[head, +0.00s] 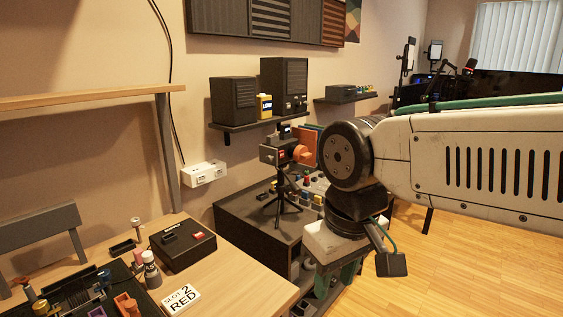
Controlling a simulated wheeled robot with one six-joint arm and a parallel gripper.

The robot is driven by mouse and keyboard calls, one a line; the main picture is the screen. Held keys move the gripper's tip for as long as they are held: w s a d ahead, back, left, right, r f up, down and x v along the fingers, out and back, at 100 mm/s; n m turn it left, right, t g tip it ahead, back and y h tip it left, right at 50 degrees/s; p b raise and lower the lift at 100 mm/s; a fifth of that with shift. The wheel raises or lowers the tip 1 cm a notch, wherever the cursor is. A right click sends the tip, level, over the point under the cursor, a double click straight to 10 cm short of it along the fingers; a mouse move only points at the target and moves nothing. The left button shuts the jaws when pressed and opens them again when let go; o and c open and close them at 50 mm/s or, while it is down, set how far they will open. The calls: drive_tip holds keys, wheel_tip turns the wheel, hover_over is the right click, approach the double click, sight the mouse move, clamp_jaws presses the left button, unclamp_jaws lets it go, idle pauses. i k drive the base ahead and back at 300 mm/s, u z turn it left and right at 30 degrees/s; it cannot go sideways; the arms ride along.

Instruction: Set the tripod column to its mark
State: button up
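A small black tripod (282,207) stands upright with spread legs on the dark cabinet top (240,222) in the middle of the head view. Its thin column (281,182) rises to a small camera (284,151) with a red-orange part at its right. I cannot make out a mark on the column at this size. My gripper (335,284) points down, to the right of the tripod and nearer to me, apart from it. Its teal fingers show in part below the pale wrist block, and their spacing is unclear.
A wooden table (240,285) at front left bears a black box (183,247), a "SLOT 2 RED" card (181,299) and a dark tray. Colored knobs stand behind the tripod. A wall shelf (245,124) with speakers hangs above. Open wooden floor (460,265) lies at right.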

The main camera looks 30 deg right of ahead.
sight(280, 178)
drive_tip(key=u, duration=3.25)
drive_tip(key=k, duration=2.95)
drive_tip(key=z, duration=2.15)
